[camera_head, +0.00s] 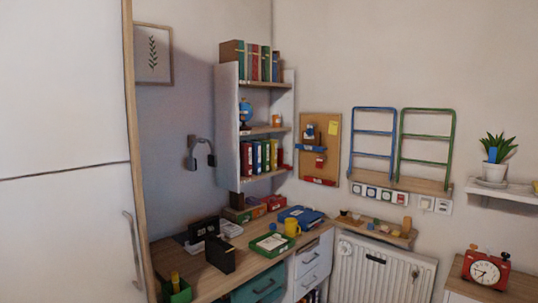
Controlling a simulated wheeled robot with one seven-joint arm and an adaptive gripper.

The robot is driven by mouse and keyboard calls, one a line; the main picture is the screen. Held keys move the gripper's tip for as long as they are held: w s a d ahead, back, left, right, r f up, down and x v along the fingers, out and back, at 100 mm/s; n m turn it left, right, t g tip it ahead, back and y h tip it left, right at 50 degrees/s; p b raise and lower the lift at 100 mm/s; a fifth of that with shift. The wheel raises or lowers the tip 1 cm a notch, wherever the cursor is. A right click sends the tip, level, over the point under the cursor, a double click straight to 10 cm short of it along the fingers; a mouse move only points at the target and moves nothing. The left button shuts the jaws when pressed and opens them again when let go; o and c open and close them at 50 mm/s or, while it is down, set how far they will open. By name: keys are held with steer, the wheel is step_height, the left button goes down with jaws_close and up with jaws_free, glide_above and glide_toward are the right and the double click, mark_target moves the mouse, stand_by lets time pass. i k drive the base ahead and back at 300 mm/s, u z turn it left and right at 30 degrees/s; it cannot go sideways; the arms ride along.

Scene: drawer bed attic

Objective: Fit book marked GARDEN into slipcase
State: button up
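Several upright books (265,64) in blue, red and green stand in a row on top of the wall shelf. A brown case-like block (232,54) stands at their left end; I cannot tell whether it is the slipcase. The spine marks are too small to read, so I cannot tell which book is marked GARDEN. A black box-like object (220,254) stands on the desk near its front edge; its kind is unclear. My gripper is not in view.
The shelf unit (229,125) also holds a blue globe (246,110) and several binders (262,157). The wooden desk (205,284) carries a green tray (268,245), a yellow mug (292,227) and a blue folder (301,215). A white door (65,230) fills the left side.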

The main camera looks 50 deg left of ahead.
mark_target(220, 253)
steer(key=u, duration=0.2)
steer(key=i, duration=1.65)
steer(key=u, duration=1.05)
steer(key=i, duration=1.2)
steer(key=u, duration=1)
